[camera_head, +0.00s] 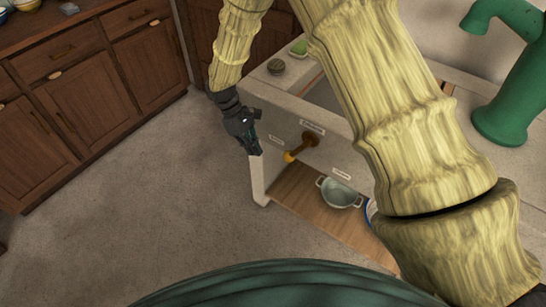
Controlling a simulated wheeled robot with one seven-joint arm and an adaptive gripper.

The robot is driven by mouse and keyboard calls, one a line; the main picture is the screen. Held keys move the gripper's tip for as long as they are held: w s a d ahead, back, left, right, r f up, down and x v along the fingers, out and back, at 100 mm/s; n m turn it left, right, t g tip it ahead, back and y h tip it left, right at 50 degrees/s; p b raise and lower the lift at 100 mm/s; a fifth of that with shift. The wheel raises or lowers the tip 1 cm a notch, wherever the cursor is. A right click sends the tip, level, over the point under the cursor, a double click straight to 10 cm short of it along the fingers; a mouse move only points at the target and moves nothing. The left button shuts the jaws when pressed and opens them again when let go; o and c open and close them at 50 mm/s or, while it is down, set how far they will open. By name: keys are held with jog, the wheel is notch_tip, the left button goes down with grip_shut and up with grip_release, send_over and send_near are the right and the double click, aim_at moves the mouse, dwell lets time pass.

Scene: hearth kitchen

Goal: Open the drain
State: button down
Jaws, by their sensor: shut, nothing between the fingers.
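My gripper (254,150) is shut and empty. It hangs pointing down in front of the left end of the pale stone sink (276,112). Small white labels (313,127) are fixed around the lever, too small to read. My arm hides much of the sink and its basin (325,94).
A green pump (512,95) rises at the right. A dark round object (276,66) sits on the sink's corner. Wooden cabinets (100,85) line the left; the grey floor (130,200) between is clear.

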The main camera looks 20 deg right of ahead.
jog(key=w+r+h+b, duration=0.2)
jog(key=w+r, duration=0.3)
jog(key=r, duration=0.2)
jog(key=shift+w+a+r+n, duration=0.2)
jog(key=shift+w+a+n, duration=0.1)
jog(key=shift+n, duration=0.1)
jog(key=s+d+r+x, duration=0.1)
jog(key=d+x, duration=0.1)
jog(key=x, duration=1.1)
jog(key=shift+s+r, duration=0.35)
jog(key=shift+s, duration=0.05)
